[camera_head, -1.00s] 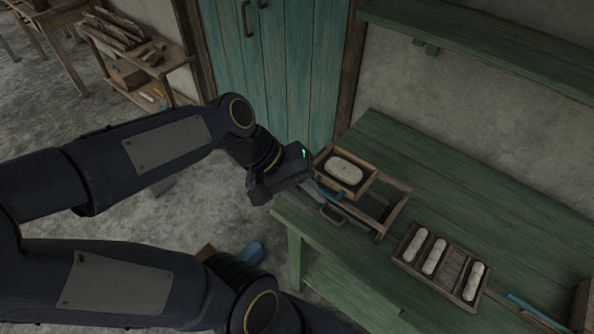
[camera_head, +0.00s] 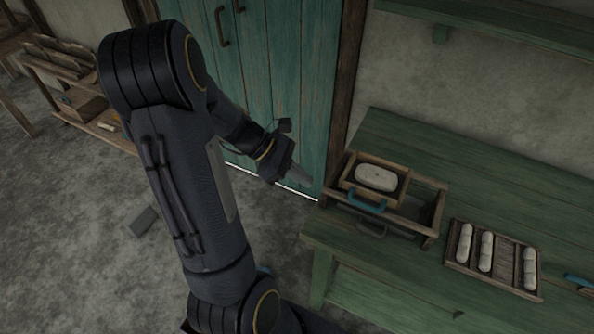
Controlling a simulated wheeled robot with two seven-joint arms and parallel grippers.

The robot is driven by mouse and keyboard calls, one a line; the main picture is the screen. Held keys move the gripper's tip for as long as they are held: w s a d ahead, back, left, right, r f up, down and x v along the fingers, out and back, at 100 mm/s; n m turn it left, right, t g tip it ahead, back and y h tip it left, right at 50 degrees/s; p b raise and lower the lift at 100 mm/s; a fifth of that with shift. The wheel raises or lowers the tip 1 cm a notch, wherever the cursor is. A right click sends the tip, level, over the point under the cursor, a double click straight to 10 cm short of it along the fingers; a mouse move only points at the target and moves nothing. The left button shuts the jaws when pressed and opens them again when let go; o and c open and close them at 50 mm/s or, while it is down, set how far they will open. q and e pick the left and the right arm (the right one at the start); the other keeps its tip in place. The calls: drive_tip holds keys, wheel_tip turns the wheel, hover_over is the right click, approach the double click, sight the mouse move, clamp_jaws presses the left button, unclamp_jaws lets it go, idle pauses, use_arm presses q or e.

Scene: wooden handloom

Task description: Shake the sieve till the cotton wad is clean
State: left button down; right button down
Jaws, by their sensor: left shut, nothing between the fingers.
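The cotton wad (camera_head: 376,177) is a pale oval lying inside the small wooden sieve (camera_head: 348,185). The sieve has a blue handle at its front and sits over the left part of a larger wooden frame (camera_head: 436,212) on the green table. I cannot tell from here how clean the wad is. My left gripper (camera_head: 304,179) is shut and empty, to the left of the sieve and apart from it, in front of the teal door. My right gripper is not in view.
A wooden tray (camera_head: 498,284) with several white rolls lies on the green table (camera_head: 480,185) to the right. A blue-handled tool (camera_head: 579,281) lies at the right edge. A low shelf with wooden items stands at the far left.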

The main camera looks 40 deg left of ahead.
sight(363, 204)
use_arm(q)
drive_tip(key=w+d+f, duration=0.3)
drive_tip(key=d, duration=0.4)
drive_tip(key=shift+w+p, duration=0.35)
drive_tip(key=d, duration=0.2)
drive_tip(key=w+d, duration=0.1)
drive_tip(key=d, duration=0.3)
drive_tip(key=shift+w+d+b, duration=0.25)
drive_tip(key=shift+d+b, duration=0.05)
drive_tip(key=shift+b, duration=0.05)
drive_tip(key=shift+a, duration=0.15)
